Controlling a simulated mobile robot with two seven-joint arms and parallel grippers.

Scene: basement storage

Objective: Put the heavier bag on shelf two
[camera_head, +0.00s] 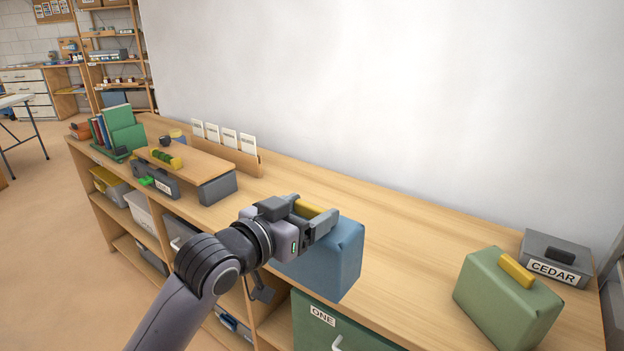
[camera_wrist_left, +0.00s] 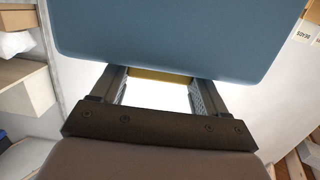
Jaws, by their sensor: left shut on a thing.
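A blue bag (camera_head: 335,262) with a yellow handle (camera_head: 308,208) hangs upright from my left gripper (camera_head: 309,214), which is shut on the handle. The bag is over the counter's front edge; I cannot tell whether it touches the counter. In the left wrist view the blue bag (camera_wrist_left: 180,35) fills the top, with its yellow handle (camera_wrist_left: 160,76) between the fingers. A green bag (camera_head: 500,300) with a yellow handle (camera_head: 516,270) stands on the counter at the right. No label reading two is legible. My right gripper is out of view.
The wooden counter (camera_head: 420,255) is clear between the blue and green bags. A grey box labelled CEDAR (camera_head: 556,262) sits behind the green bag. Below is a green front labelled ONE (camera_head: 322,315). Books (camera_head: 118,130), a raised board (camera_head: 185,162) and cards (camera_head: 228,140) occupy the left.

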